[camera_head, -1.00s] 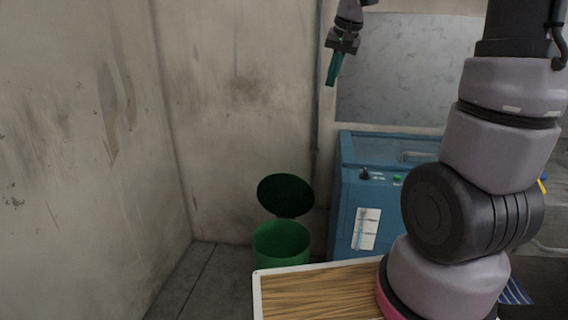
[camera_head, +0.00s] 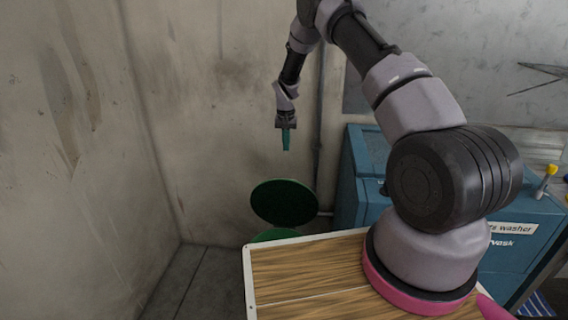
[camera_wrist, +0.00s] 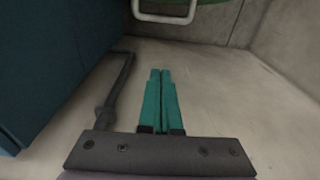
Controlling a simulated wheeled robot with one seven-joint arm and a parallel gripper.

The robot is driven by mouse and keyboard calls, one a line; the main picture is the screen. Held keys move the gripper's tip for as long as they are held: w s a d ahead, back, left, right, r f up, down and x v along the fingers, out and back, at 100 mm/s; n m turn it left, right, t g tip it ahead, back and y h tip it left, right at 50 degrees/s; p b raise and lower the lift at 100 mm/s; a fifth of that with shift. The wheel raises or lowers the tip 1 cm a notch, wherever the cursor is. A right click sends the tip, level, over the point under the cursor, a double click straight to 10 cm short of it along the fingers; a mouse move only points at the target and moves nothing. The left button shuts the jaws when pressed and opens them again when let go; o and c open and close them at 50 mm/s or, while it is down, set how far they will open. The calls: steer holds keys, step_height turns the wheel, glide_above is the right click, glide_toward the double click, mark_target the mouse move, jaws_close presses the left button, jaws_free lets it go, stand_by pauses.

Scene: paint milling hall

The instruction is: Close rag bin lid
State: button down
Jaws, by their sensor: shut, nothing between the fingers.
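The rag bin (camera_head: 275,236) is green and stands on the floor near the wall. Only a strip of its top shows behind the wooden board's edge. Its round dark green lid (camera_head: 284,203) is open, tilted up at the back of the bin by the wall. My gripper (camera_head: 286,149) hangs above the lid, apart from it, with teal fingers pointing down. In the wrist view the fingers (camera_wrist: 160,72) are together with nothing between them. I cannot clearly make out the bin or lid in the wrist view.
A blue parts washer (camera_head: 348,190) stands right of the bin. A wood-topped board with a pale rim (camera_head: 247,285) lies in front. A thin pipe (camera_head: 318,150) runs up the wall. Floor left of the bin (camera_head: 200,280) is clear. The wrist view shows a pale curved bar (camera_wrist: 165,17).

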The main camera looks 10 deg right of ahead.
step_height(320, 180, down, 11)
steer(key=s, duration=0.2)
steer(key=shift+s+a, duration=0.4)
